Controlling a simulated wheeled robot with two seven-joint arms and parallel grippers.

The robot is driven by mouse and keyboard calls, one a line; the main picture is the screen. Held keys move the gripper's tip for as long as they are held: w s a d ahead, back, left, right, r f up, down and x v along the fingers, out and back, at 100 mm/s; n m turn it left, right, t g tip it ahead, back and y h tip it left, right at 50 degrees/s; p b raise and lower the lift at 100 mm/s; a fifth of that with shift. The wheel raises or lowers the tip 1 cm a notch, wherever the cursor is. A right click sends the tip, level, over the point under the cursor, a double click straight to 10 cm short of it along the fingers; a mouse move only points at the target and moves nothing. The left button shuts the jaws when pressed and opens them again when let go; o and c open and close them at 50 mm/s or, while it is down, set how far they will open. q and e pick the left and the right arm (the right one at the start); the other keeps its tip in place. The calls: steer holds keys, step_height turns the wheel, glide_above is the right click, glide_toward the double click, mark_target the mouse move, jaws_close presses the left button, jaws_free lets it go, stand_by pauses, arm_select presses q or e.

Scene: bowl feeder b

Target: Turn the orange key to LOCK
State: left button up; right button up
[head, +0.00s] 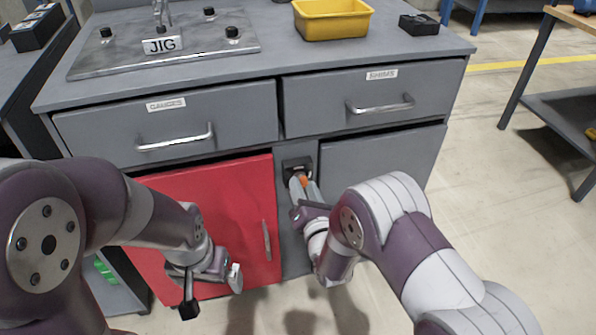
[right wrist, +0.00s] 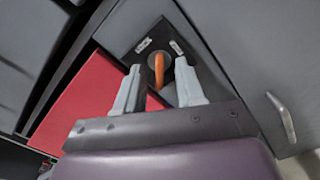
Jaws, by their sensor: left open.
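The orange key (right wrist: 159,72) is on a dark switch plate (right wrist: 150,35) on the cabinet front, right of the red door; the key also shows in the head view (head: 303,181). Two small labels sit above the key; I cannot read them. My right gripper (head: 304,186) is at the plate, its two fingers on either side of the key. In the right wrist view the right gripper (right wrist: 162,82) is open, with gaps between the fingers and the key. My left gripper (head: 212,291) is open and empty, low in front of the red door.
The red door (head: 200,205) has a vertical handle (head: 266,240). Above are two drawers with bar handles, marked GAUGES (head: 165,105) and SHIMS (head: 381,74). The worktop holds a JIG plate (head: 120,60), a yellow bin (head: 333,20) and a black box (head: 419,24).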

steer(key=p+v, duration=0.2)
steer(key=v, duration=0.5)
stand_by(0.3)
